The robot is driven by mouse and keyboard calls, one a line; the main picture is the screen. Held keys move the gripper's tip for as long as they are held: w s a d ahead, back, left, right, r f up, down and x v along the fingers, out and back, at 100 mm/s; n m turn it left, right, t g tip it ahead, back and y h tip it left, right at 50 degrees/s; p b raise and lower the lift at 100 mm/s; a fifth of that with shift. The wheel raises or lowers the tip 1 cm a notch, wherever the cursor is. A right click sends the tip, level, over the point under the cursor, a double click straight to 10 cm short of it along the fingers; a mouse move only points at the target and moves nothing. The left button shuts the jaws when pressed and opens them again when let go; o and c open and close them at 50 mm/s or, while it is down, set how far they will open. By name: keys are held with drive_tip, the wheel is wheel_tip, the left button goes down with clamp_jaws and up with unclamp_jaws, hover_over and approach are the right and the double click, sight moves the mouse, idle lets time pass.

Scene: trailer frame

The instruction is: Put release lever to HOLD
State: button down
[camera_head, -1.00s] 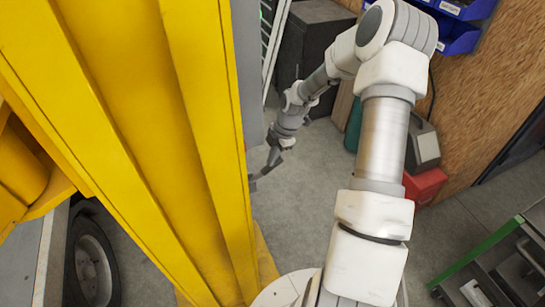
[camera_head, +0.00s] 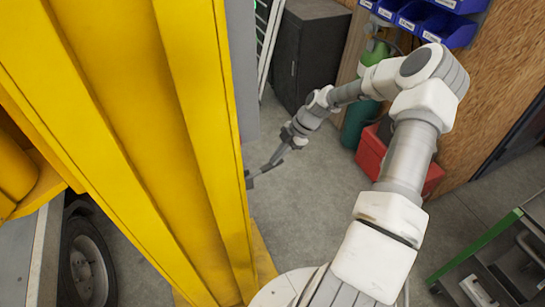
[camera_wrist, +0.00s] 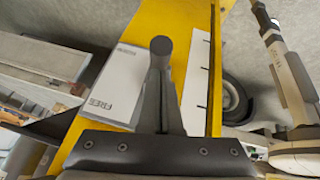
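The yellow post (camera_head: 195,120) fills the left of the head view. My gripper (camera_head: 262,172) is low beside its right face, close to a small dark piece (camera_head: 249,180) that may be the lever. In the wrist view, my gripper's dark bolted body (camera_wrist: 160,155) spans the bottom. A narrow dark tapered shape rises from it to a grey rounded end (camera_wrist: 161,46), in front of the yellow post. I cannot tell whether this end is the release lever or my fingertips. A white plate reading FREE (camera_wrist: 112,85) is left of it. No HOLD marking is readable.
A white strip with dark ticks (camera_wrist: 197,85) is right of the rounded end. A wheel (camera_head: 88,262) stands left of the post. A dark cabinet (camera_head: 308,55), red box (camera_head: 372,155) and green-edged cart (camera_head: 480,245) stand around.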

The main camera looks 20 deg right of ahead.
wheel_tip(320, 180, down, 10)
drive_tip(key=d+y+b, duration=0.2)
drive_tip(key=y+b, duration=0.5)
drive_tip(key=b, duration=0.8)
drive_tip(key=shift+m+b, duration=0.3)
drive_tip(key=shift+m, duration=0.1)
drive_tip(key=shift+s+f, duration=0.1)
drive_tip(key=shift+f, duration=0.15)
drive_tip(key=shift+d, duration=0.15)
